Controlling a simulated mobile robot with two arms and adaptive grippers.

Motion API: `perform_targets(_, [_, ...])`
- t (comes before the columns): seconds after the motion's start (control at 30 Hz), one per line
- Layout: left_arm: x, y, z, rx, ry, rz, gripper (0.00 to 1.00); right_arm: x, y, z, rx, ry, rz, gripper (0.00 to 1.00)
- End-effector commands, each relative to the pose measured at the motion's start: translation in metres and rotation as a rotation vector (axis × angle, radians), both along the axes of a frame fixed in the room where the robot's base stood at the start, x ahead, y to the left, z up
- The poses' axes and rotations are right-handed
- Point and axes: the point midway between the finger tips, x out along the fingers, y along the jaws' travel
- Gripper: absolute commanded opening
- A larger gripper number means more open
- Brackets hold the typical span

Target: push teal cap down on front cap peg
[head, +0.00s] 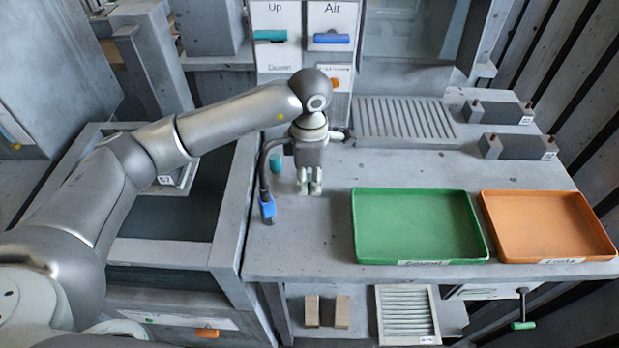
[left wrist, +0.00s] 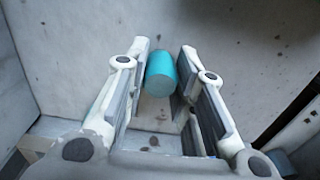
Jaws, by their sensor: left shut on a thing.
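In the left wrist view the teal cap (left wrist: 161,74) is a short cylinder between the fingertips of my left gripper (left wrist: 163,66). The pads sit close against its two sides, and the gripper is shut on it. In the head view my left gripper (head: 310,187) points down over the left part of the grey bench. I cannot make out the cap between its fingers there. A teal cylinder (head: 276,161) shows just left of the gripper in the head view. The front cap peg cannot be made out. My right gripper is not in view.
A green tray (head: 415,228) and an orange tray (head: 548,225) stand to the right on the bench (head: 310,250). A slotted plate (head: 405,119) and two dark grey blocks (head: 518,147) lie behind. A panel with coloured handles (head: 332,39) stands at the back.

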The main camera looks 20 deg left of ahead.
Motion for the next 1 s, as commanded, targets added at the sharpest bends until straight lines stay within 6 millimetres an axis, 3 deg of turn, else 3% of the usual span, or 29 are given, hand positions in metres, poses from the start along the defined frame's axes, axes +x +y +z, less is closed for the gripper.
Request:
perform_targets(0.2, [0.0,0.0,0.001,0.0,0.0,0.0,0.08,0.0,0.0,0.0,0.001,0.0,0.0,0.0])
perform_targets(0.23, [0.0,0.0,0.001,0.0,0.0,0.0,0.25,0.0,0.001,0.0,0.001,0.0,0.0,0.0])
perform_targets(0.43, [0.0,0.0,0.0,0.0,0.0,0.0,0.49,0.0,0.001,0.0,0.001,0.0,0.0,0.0])
perform_targets(0.77, [0.0,0.0,0.002,0.0,0.0,0.0,0.49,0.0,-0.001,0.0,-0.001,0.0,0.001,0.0])
perform_targets(0.87, [0.0,0.0,0.011,-0.001,-0.001,0.0,0.49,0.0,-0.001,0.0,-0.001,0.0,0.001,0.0])
perform_targets(1.0, [0.001,0.0,0.037,-0.002,-0.005,-0.001,0.49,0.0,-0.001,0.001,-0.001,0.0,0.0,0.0])
